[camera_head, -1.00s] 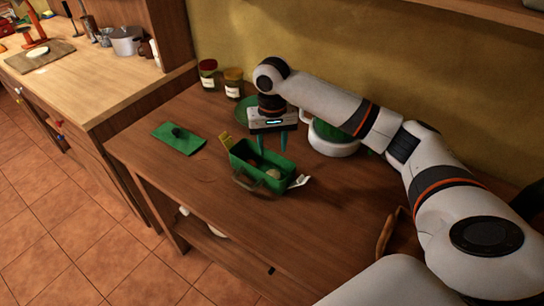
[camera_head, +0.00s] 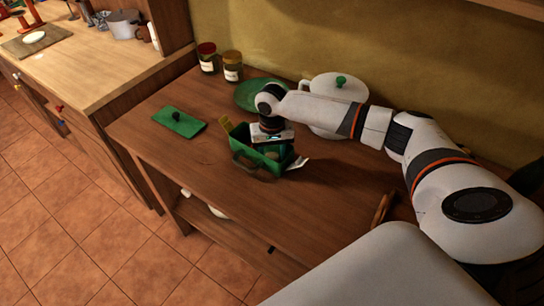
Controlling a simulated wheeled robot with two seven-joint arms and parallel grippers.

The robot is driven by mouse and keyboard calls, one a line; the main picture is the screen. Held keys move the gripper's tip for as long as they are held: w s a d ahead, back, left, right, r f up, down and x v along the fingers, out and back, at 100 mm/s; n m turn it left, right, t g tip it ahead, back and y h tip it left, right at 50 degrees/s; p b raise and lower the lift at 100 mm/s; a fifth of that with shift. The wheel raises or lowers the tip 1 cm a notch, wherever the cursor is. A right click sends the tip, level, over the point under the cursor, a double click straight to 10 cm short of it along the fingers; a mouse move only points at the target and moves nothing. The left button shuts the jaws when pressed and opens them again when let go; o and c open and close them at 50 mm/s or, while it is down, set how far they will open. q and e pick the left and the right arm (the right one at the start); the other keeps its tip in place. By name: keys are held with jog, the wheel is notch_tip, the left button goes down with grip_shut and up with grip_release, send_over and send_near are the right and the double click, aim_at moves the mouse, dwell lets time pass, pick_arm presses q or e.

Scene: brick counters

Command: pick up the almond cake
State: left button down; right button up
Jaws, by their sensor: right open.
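A green box (camera_head: 269,168) stands on the brown wooden table, with a dark strap or handle along its front. A small pale roundish item (camera_head: 271,156) shows inside it, partly hidden; it may be the almond cake, but I cannot tell for sure. My right gripper (camera_head: 270,150) is open and points down at the box from above. Its fingers are down in the box opening and mostly hidden, so I cannot tell whether they touch the item. My left gripper is not in view.
Two jars (camera_head: 232,67) stand at the back, near a green plate (camera_head: 258,94) and a white pot (camera_head: 335,92) with a green knob. A white tag (camera_head: 298,163) sticks out at the box's right. The table's front is clear.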

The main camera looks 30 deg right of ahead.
jog(key=shift+f, duration=0.25)
jog(key=c, duration=0.6)
jog(key=shift+r, duration=0.1)
